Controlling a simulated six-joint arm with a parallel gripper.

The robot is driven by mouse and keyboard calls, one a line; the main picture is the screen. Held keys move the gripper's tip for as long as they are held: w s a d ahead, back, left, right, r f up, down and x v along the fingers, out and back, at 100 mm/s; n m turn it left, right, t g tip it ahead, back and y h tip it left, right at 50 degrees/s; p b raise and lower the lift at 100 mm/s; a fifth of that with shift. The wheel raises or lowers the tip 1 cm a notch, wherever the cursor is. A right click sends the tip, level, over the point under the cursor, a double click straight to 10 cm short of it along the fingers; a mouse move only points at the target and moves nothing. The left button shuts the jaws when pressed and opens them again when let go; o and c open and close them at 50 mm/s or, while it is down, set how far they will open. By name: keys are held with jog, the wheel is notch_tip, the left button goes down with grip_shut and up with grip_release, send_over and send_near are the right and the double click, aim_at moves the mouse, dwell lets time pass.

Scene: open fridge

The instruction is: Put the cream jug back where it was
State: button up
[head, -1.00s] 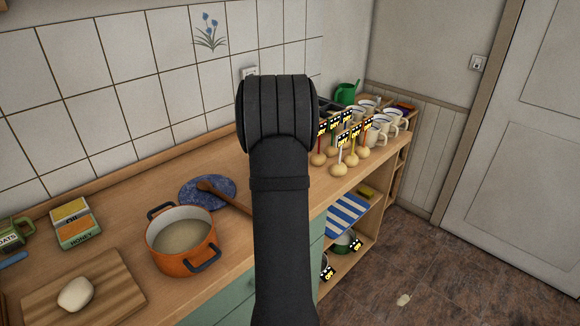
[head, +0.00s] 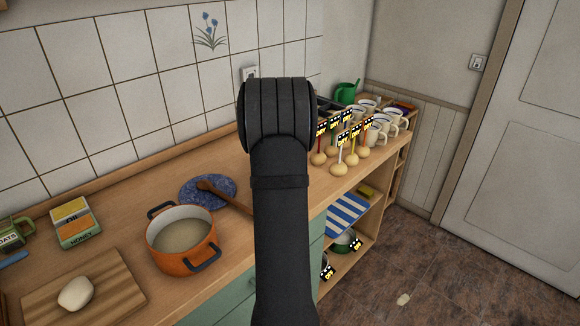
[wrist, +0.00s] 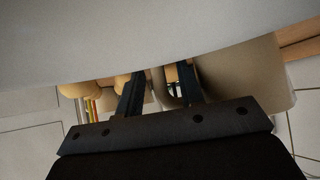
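My gripper (wrist: 160,85) shows in the wrist view as two dark fingers, set apart. A beige, curved, handle-like piece shows between them. It seems to belong to a large cream-beige body (wrist: 242,82) just right of the fingers, which may be the cream jug. I cannot tell whether the fingers press on the handle. A large pale grey surface (wrist: 150,30) fills the top of this view, and I cannot tell what it is. In the head view my dark arm hides the gripper and any jug at it.
Several round pale balls with labelled sticks (head: 339,169) stand right of my arm on the wooden counter. White mugs (head: 385,123) and a green watering can (head: 345,93) stand behind them. An orange pot (head: 181,240) and a blue plate (head: 207,192) with a wooden spoon are left.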

jog(key=shift+r, duration=0.1)
jog(key=shift+s+r, duration=0.1)
jog(key=shift+r, duration=0.1)
jog(key=v, duration=1.1)
jog(key=shift+s+a+r, duration=0.1)
jog(key=shift+s+r, duration=0.1)
jog(key=x, duration=1.2)
jog(key=shift+f, duration=0.15)
